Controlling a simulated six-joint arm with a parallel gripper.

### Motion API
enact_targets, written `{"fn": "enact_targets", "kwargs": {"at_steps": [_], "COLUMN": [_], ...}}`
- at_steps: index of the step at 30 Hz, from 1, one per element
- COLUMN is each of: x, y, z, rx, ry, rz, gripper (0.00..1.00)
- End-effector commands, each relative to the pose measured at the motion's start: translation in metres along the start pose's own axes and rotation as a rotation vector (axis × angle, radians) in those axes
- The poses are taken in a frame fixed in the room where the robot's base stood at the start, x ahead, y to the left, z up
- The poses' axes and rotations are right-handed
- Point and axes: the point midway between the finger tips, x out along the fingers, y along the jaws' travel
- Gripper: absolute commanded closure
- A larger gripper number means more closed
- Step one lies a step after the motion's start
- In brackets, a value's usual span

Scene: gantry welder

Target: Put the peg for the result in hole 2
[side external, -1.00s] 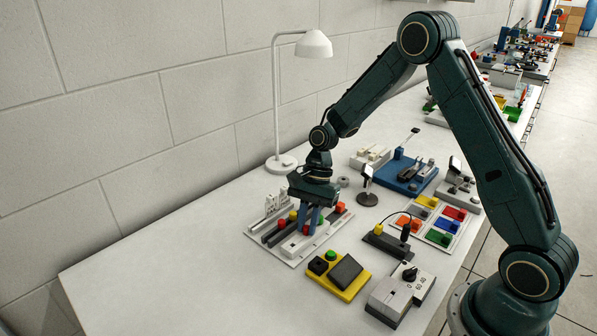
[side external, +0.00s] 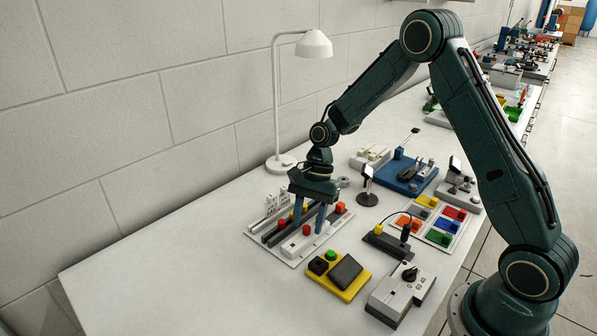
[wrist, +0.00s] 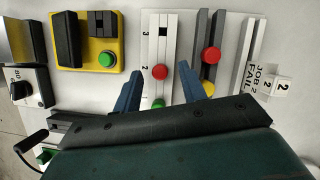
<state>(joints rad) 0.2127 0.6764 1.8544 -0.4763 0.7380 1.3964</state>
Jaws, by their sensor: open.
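In the wrist view a white strip (wrist: 168,50) is numbered 3, 2 and 1. A red peg (wrist: 160,72) stands on it beside the 2, a green peg (wrist: 158,103) is beside the 1, and a dark empty hole (wrist: 163,31) is beside the 3. The red peg also shows in the side view (side external: 306,229). My gripper (wrist: 159,69) is open, its fingers apart on either side of the red peg with gaps between. Dark rails carry another red peg (wrist: 211,54) and a yellow peg (wrist: 208,87). A label reads JOB 2 FAIL (wrist: 259,77), with a 2 card (wrist: 283,86).
A yellow box (side external: 338,276) with a green button and a grey box with a dial (side external: 401,293) stand close in front. A lamp (side external: 280,163) stands behind by the wall. A round mirror-like stand (side external: 367,198) is to the right. The table's left part is clear.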

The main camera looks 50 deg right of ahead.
Motion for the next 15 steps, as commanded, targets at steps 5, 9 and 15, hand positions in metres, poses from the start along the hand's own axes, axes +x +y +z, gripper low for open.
{"fn": "enact_targets", "kwargs": {"at_steps": [5, 9, 15], "x": [-0.021, -0.043, -0.078], "y": [0.000, -0.001, -0.001], "z": [-0.001, -0.001, -0.001], "rx": [0.001, 0.000, -0.001], "ry": [0.002, 0.003, 0.004], "rz": [-0.004, -0.005, -0.005], "gripper": [0.58, 0.58, 0.58]}}
